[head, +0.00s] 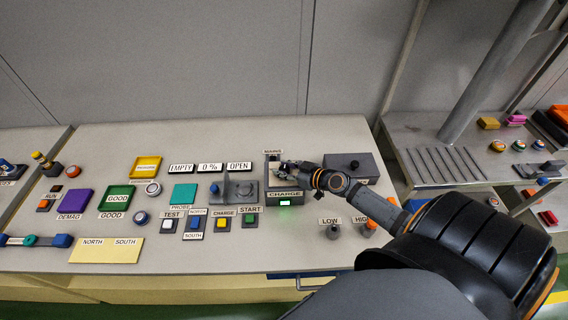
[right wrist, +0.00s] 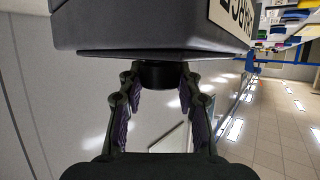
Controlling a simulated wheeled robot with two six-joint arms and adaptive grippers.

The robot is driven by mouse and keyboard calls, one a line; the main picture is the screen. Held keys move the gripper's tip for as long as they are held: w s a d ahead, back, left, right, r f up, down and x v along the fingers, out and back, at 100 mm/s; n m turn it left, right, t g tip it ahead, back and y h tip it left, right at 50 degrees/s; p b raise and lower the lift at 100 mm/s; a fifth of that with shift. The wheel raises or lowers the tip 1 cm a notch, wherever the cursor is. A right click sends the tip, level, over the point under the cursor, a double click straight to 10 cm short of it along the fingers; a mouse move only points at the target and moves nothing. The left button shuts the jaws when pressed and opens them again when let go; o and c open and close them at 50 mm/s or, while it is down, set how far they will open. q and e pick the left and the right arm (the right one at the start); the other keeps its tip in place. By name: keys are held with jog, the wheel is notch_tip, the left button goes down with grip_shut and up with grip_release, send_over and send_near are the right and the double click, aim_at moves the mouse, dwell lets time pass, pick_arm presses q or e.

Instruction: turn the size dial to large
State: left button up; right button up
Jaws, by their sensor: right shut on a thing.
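My right gripper (head: 291,169) reaches in from the right over the dark grey box labelled CHARGE (head: 285,202). The right wrist view shows its two fingers (right wrist: 158,80) shut on a short black round knob (right wrist: 160,74) that sticks out from a face of a dark grey box (right wrist: 150,30). Part of a white label shows on that box. I cannot read any size or large marking, and the knob's pointer is not visible. In the head view the gripper hides the knob. My left gripper is not in view.
A second dark box with a black knob (head: 354,164) stands just right of the gripper. The LOW button (head: 334,230) and the orange HIGH button (head: 371,227) lie in front of it. Switches, coloured trays and signs fill the table to the left.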

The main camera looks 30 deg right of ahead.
jog(key=m+h+p, duration=0.2)
jog(key=p, duration=0.3)
jog(key=r+m+h+p, duration=0.1)
jog(key=m+h+p, duration=0.1)
jog(key=p, duration=0.3)
jog(key=shift+a+m+t+h, duration=0.1)
jog(key=shift+m+t+h, duration=0.25)
jog(key=shift+h, duration=0.25)
jog(key=shift+w+f+m+h, duration=0.1)
jog(key=shift+f+m+h, duration=0.15)
jog(key=shift+m+h, duration=0.15)
jog(key=shift+f+m+h, duration=0.2)
jog(key=shift+m+h, duration=0.15)
jog(key=shift+h, duration=0.15)
jog(key=shift+m+h, duration=0.6)
jog(key=shift+h, duration=0.1)
jog(key=shift+m+g+h, duration=0.65)
jog(key=shift+m+h, duration=0.25)
jog(key=shift+h, duration=0.2)
jog(key=o, duration=1.2)
